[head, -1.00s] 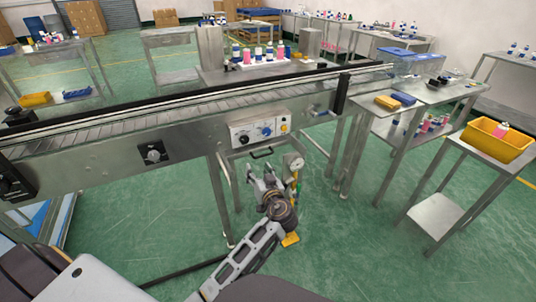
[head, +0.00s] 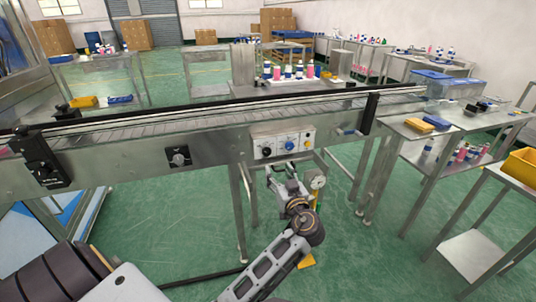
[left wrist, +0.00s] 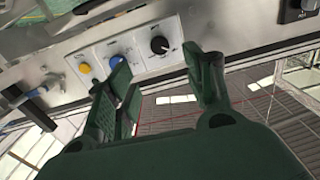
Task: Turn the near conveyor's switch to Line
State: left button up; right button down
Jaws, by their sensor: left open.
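The near conveyor (head: 215,148) crosses the head view, with a white control panel (head: 281,156) on its near side. The panel has a black rotary switch (head: 266,151), a blue knob (head: 289,146) and a yellow button (head: 306,143). The left wrist view shows the panel turned over, with the black switch (left wrist: 159,45) on its right; its lettering is too small to read. My left gripper (head: 281,172) is open and empty just below and in front of the panel. Its fingers (left wrist: 165,80) appear below the black switch, apart from it. My right gripper is out of view.
A separate black knob box (head: 178,157) sits on the conveyor side, left of the panel. A side table (head: 412,131) stands at the conveyor's right end. Open green floor lies below.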

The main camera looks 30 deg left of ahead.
aim_at(267, 152)
pick_arm(q)
jog(key=x, duration=1.3)
jog(key=shift+c, duration=0.3)
jog(key=c, duration=1)
